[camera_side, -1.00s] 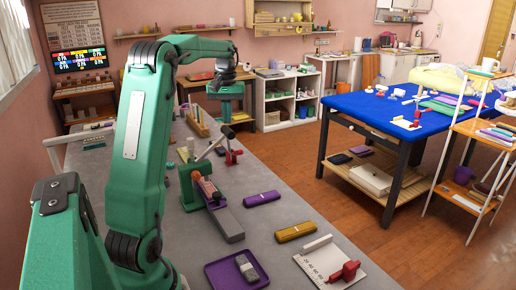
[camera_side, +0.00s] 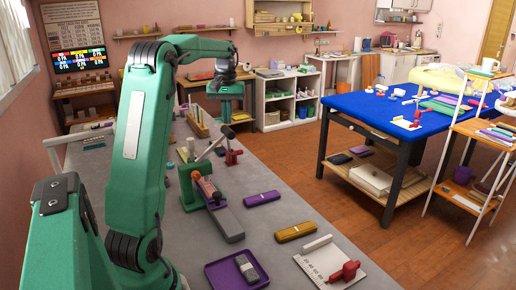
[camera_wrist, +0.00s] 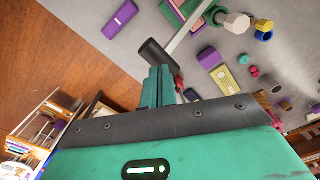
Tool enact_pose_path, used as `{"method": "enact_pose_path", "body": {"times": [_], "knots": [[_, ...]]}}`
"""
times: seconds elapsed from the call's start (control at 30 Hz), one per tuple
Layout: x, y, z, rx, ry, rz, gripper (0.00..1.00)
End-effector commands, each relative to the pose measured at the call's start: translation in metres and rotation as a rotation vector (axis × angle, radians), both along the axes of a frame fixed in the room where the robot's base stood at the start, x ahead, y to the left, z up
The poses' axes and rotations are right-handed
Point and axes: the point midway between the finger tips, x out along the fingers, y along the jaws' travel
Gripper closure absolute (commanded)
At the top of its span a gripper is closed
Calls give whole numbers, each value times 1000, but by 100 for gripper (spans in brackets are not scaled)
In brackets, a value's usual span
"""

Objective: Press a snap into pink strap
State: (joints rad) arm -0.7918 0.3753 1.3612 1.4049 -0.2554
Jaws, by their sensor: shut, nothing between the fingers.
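My gripper (camera_side: 227,118) points down above the bench, and its green fingers (camera_wrist: 160,72) are shut with nothing between them. The dark handle (camera_side: 227,132) of the press lever is just below the fingertips in the side view. In the wrist view the handle (camera_wrist: 158,57) is right beyond them; I cannot tell whether they touch. The lever slants up from the green press (camera_side: 214,201). A pink strap (camera_side: 207,187) appears to lie at the press, above a long grey block (camera_side: 229,225). Any snap is too small or hidden to tell.
A purple case (camera_side: 262,198) and an ochre case (camera_side: 295,231) lie right of the press. A purple tray (camera_side: 210,273) holds a grey block. A white board (camera_side: 318,262) with a red clamp is at the front right. Small red parts (camera_side: 233,156) stand behind the press.

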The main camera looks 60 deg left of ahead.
Motion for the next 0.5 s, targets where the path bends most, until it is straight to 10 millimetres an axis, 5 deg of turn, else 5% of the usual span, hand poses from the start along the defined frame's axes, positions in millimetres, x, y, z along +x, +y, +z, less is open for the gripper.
{"method": "enact_pose_path", "body": {"times": [0.5], "knots": [[0,0,-16,-1,0,0,100]]}}
